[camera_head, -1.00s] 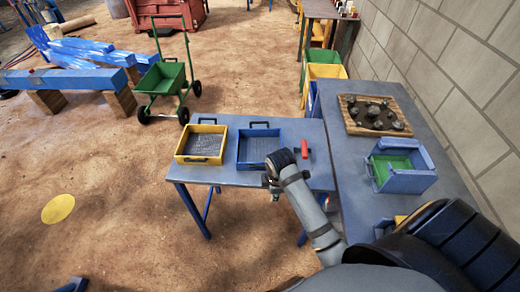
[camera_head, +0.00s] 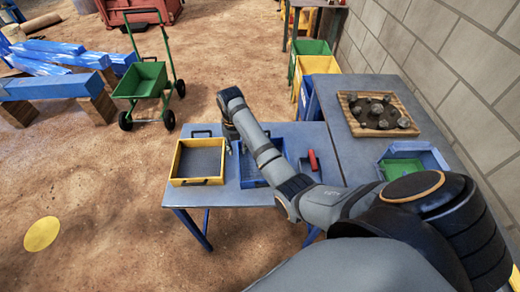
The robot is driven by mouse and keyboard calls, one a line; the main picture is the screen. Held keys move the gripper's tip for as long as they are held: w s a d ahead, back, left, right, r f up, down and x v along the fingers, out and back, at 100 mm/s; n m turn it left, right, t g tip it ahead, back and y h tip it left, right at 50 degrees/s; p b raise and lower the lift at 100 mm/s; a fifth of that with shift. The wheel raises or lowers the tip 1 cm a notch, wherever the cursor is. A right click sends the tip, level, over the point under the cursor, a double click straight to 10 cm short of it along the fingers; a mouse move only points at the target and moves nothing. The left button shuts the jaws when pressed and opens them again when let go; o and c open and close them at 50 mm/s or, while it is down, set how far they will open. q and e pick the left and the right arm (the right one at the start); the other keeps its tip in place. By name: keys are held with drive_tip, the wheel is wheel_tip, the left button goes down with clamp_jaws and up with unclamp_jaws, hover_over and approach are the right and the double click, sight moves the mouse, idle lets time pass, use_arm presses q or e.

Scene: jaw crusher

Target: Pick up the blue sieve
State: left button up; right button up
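The blue sieve (camera_head: 247,172) is a shallow square blue frame on the small grey-topped table (camera_head: 225,196), right of the yellow sieve (camera_head: 178,163). My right arm crosses above the blue sieve and hides much of it, including its back handle. My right gripper (camera_head: 232,141) points down near the sieve's back left corner, by the gap between the two sieves. It is small and partly covered by the wrist, so I cannot tell its opening or whether it touches the sieve. My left gripper is out of view.
A red-handled tool (camera_head: 312,160) lies right of the blue sieve. The longer side table holds a wooden tray (camera_head: 349,113) of rocks and a blue box (camera_head: 432,157) with a green inside. A green cart (camera_head: 140,80) and open sandy floor lie beyond.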

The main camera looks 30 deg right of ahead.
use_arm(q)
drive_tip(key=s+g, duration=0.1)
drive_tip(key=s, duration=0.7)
use_arm(e)
drive_tip(key=f, duration=0.3)
drive_tip(key=shift+s+f, duration=0.3)
drive_tip(key=shift+s, duration=0.1)
drive_tip(key=shift+w+f+p, duration=0.2)
drive_tip(key=shift+f+p, duration=0.1)
drive_tip(key=shift+f, duration=0.2)
drive_tip(key=shift+w+f+p, duration=0.15)
drive_tip(key=shift+f+p, duration=0.1)
drive_tip(key=shift+f, duration=0.25)
wheel_tip(320, 180, down, 3)
drive_tip(key=shift+s+r, duration=0.1)
drive_tip(key=shift+r, duration=0.1)
drive_tip(key=shift+f, duration=0.55)
drive_tip(key=c, duration=0.6)
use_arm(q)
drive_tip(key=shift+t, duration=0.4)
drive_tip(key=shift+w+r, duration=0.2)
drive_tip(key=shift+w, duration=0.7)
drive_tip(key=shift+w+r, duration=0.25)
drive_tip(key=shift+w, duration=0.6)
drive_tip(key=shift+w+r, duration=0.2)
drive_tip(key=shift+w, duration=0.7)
use_arm(e)
clamp_jaws()
drive_tip(key=shift+r, duration=0.1)
